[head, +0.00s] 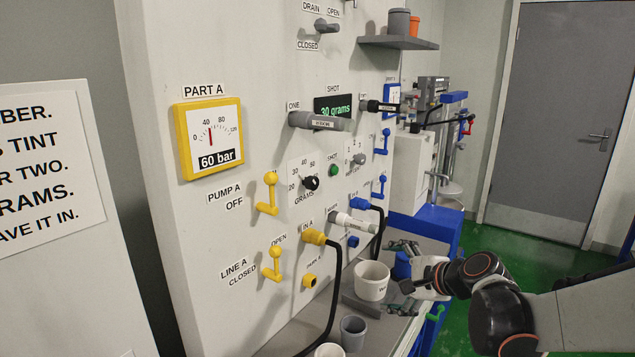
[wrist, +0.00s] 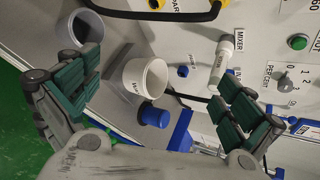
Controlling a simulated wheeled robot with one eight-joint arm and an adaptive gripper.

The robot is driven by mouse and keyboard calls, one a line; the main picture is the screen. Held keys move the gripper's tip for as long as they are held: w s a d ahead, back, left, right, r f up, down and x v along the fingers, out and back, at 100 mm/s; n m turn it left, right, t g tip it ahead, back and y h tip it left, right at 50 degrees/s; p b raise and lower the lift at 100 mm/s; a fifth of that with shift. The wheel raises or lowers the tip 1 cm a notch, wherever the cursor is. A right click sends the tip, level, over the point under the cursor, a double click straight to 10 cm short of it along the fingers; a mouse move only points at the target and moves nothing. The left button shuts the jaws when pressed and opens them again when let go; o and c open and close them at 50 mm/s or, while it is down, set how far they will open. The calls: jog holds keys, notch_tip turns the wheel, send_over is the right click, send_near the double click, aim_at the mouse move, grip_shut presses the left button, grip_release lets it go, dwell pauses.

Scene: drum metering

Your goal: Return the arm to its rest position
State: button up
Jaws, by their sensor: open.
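My gripper (head: 408,272) is at the right of the bench in the head view, just right of the white cup (head: 371,281). In the wrist view my gripper (wrist: 160,98) has its two green-padded fingers spread wide, with nothing held between them. The white cup (wrist: 145,78) and a blue cap-like piece (wrist: 154,116) show in the gap beyond the fingers, apart from them. My arm reaches in from the right edge of the head view, extended low over the bench edge.
The panel (head: 330,20) carries yellow and blue levers, a gauge (head: 209,138) and a white mixer nozzle (head: 352,222). A black hose (head: 334,290) hangs near the bench. A grey cup (head: 353,332) and another white cup (head: 329,350) stand in front. Green floor (head: 515,250) is open toward the door.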

jog(key=s+d+r+n+g+h+b, duration=0.1)
jog(key=s+n+h, duration=0.5)
jog(key=s+n, duration=1)
jog(key=s+g, duration=0.1)
jog(key=s, duration=1)
jog(key=shift+s+g, duration=0.2)
jog(key=shift+g, duration=0.1)
